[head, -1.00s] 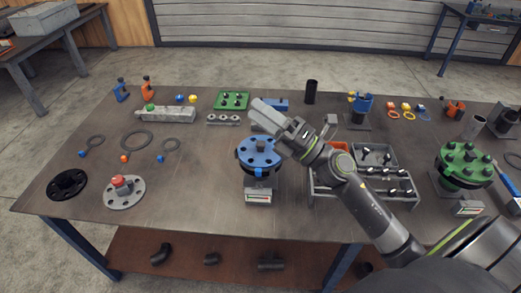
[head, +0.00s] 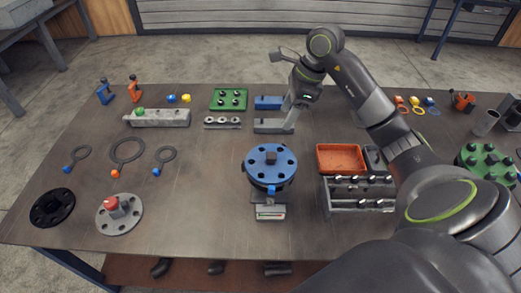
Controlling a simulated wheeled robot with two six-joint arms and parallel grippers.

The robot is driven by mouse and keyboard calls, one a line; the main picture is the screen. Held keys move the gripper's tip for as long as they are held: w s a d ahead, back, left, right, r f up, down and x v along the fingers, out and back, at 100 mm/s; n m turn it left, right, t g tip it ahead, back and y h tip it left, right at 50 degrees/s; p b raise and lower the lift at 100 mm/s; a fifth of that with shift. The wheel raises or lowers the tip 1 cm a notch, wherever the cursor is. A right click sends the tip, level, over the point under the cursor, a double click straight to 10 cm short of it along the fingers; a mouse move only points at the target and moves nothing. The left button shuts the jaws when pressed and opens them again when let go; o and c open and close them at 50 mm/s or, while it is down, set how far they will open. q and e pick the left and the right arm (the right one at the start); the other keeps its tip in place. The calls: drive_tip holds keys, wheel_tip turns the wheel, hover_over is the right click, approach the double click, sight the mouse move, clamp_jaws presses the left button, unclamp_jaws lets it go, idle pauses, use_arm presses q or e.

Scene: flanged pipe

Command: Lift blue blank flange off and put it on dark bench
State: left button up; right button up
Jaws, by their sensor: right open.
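The blue blank flange (head: 264,160), a round disc with a ring of holes and a dark square knob in its centre, sits on a dark pipe stand near the middle of the table. The dark-topped bench (head: 205,205) bears it, with bare surface to its left. My right gripper (head: 264,89) is open and empty, its two fingers wide apart, behind and above the flange and not touching it. My left gripper is not in view.
A red tray (head: 341,158) and a bolt rack (head: 355,195) stand right of the flange. A black flange (head: 52,207) and a grey flange with a red knob (head: 119,215) lie at left. A green flange (head: 487,162) is far right. My right arm crosses the right side.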

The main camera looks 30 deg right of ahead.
drive_tip(key=d, duration=0.1)
drive_tip(key=b, duration=0.4)
approach(271, 155)
drive_tip(key=f+b, duration=0.1)
drive_tip(key=b, duration=0.1)
drive_tip(key=a+f+b, duration=0.1)
drive_tip(key=f, duration=0.1)
drive_tip(key=shift+w+a+h+b, duration=0.1)
drive_tip(key=shift+w+h+b, duration=0.1)
drive_tip(key=shift+h+b, duration=0.15)
drive_tip(key=shift+w+a+f, duration=0.1)
drive_tip(key=shift+f, duration=0.2)
drive_tip(key=shift+a+f+b, duration=0.1)
drive_tip(key=shift+f+b, duration=0.45)
drive_tip(key=p+x, duration=0.2)
drive_tip(key=shift+w+a+f, duration=0.1)
drive_tip(key=shift+a+f, duration=0.05)
drive_tip(key=shift+f, duration=0.2)
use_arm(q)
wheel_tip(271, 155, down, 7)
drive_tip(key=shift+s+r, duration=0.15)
use_arm(e)
drive_tip(key=shift+f, duration=0.4)
drive_tip(key=shift+c, duration=0.3)
